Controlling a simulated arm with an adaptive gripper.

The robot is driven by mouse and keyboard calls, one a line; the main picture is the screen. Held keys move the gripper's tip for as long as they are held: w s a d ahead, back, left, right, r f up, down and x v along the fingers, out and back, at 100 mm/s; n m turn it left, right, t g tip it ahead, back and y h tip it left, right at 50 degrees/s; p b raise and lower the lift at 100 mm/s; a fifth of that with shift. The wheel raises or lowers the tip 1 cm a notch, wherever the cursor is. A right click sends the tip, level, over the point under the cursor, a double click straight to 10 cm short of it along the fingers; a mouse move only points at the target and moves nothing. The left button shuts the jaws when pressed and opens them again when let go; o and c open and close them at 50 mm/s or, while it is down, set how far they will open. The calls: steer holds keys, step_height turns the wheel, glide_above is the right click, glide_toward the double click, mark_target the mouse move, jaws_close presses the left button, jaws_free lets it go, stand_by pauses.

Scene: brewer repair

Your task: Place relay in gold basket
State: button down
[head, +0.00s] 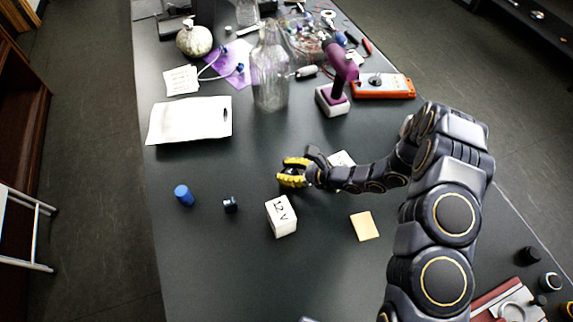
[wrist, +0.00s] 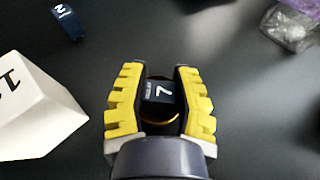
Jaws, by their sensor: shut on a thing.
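My gripper (head: 291,172), with yellow finger pads, is low over the middle of the table. A thin gold rim (wrist: 160,121) shows around the lower edge of this block, mostly hidden by the fingers. I cannot tell if the block is inside the gold rim or above it. A white box marked 12V (head: 281,216) stands nearby. No label names the relay. No other gold basket is clear to see.
A small dark block (head: 230,204) and a blue cylinder (head: 184,195) are on the left. A tan pad (head: 364,226) lies to the right. A glass bottle (head: 269,75), a white tray (head: 189,120) and an orange meter (head: 384,87) are farther back. The front left table area is clear.

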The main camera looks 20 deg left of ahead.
mark_target(287, 171)
steer(key=c, duration=0.8)
jaws_free()
steer(key=shift+o, duration=0.2)
steer(key=shift+r, duration=3.5)
